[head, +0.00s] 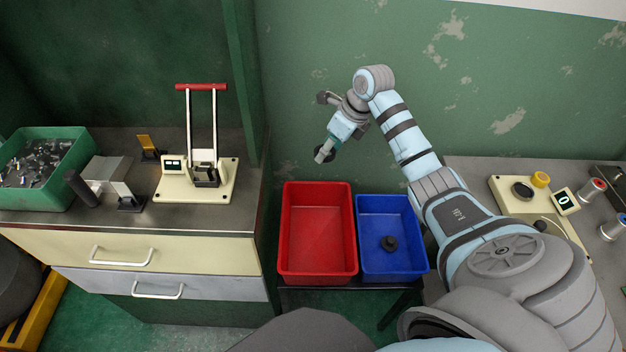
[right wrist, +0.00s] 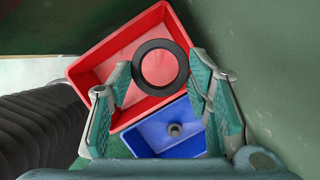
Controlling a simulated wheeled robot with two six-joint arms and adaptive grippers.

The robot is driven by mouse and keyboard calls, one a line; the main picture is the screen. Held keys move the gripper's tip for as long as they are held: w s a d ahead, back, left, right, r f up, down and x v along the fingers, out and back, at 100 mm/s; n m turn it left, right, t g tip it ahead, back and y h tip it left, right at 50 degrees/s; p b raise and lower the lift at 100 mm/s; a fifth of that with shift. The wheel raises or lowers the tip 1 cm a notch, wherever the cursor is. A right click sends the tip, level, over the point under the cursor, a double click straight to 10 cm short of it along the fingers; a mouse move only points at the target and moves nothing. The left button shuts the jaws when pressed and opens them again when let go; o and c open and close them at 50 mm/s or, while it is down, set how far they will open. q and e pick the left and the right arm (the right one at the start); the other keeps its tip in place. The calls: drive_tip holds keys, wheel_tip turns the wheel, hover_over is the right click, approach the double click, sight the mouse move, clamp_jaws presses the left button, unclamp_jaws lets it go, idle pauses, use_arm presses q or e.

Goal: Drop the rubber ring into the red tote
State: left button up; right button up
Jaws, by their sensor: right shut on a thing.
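The rubber ring (right wrist: 160,43) is a flat black ring between the teal fingers of my right gripper (right wrist: 161,68), which is shut on it. In the head view my right gripper (head: 325,153) is above the back of the red tote, with the dark ring partly hidden behind the fingers. The red tote (head: 318,278) stands on a low stand and looks empty; in the right wrist view the red tote (right wrist: 92,68) lies beyond and below the ring. My left gripper is not in view.
A blue tote (head: 393,275) with a dark round part (head: 389,243) in it stands just right of the red tote. A bench with a hand press (head: 225,190) and a green bin (head: 70,150) is at left. A green wall is behind.

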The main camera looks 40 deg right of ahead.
drive_tip(key=s+a+f+n+b, duration=0.2)
drive_tip(key=s+a+f+b, duration=0.2)
drive_tip(key=s+f+b, duration=0.45)
drive_tip(key=d+b+x, duration=0.1)
drive_tip(key=b+x, duration=0.2)
drive_tip(key=x, duration=0.3)
drive_tip(key=shift+w+f, duration=0.2)
drive_tip(key=shift+f, duration=0.25)
drive_tip(key=o, duration=1.3)
drive_tip(key=shift+d, duration=0.15)
drive_tip(key=shift+r, duration=0.1)
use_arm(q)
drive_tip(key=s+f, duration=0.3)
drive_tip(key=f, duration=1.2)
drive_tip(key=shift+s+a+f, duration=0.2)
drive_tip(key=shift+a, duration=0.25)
use_arm(e)
drive_tip(key=v, duration=1.2)
drive_tip(key=shift+s+d, duration=0.15)
drive_tip(key=shift+d, duration=0.15)
